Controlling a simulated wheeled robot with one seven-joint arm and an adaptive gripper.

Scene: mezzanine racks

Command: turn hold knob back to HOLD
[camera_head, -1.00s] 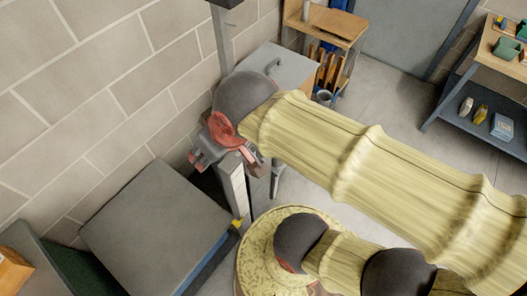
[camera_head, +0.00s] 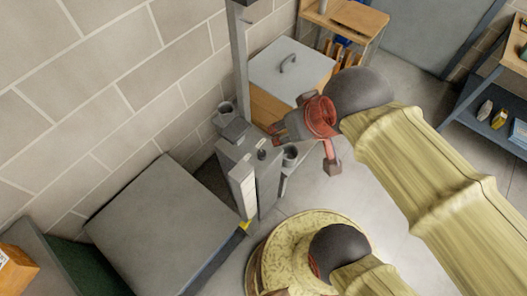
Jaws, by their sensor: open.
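A grey pedestal (camera_head: 240,178) stands against the block wall, left of my gripper. A small dark knob-like part (camera_head: 262,154) sticks up from its top. I cannot tell whether it is the hold knob, and no HOLD marking is readable. My gripper (camera_head: 276,132), grey behind a red wrist, is open and looks empty. It is just above and right of the pedestal top in the picture. Contact with the pedestal cannot be made out.
Dark cups (camera_head: 226,108) flank the pedestal, and a grey post (camera_head: 239,50) rises behind it. A grey-topped cabinet (camera_head: 291,68) stands beyond my gripper. A flat grey surface (camera_head: 165,225) lies at lower left. Open floor (camera_head: 345,195) shows on the right.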

